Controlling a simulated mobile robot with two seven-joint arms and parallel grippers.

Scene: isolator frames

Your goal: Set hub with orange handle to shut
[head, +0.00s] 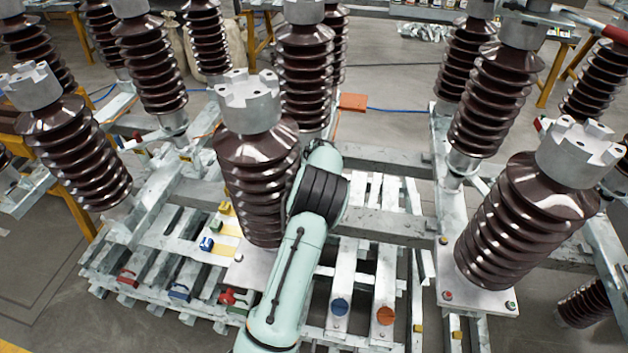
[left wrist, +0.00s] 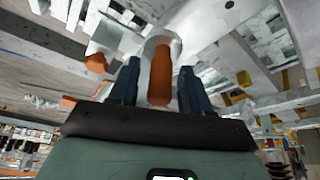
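In the left wrist view an orange handle (left wrist: 160,72) stands upright in the picture, under a pale metal hub (left wrist: 165,40). My left gripper (left wrist: 159,66) is open, with one dark blue finger on each side of the handle. Narrow gaps seem to show between handle and fingers, so I see no firm grip. In the head view one teal arm of mine rises through the middle; its gripper and the orange handle are hidden there. My right gripper is in neither view.
Tall brown ribbed insulators (head: 255,170) (head: 520,215) crowd the grey metal frame (head: 375,225) around my arm. An orange disc (head: 385,316) and a blue disc (head: 339,307) sit at the front. A second orange rounded part (left wrist: 96,63) is left of the fingers.

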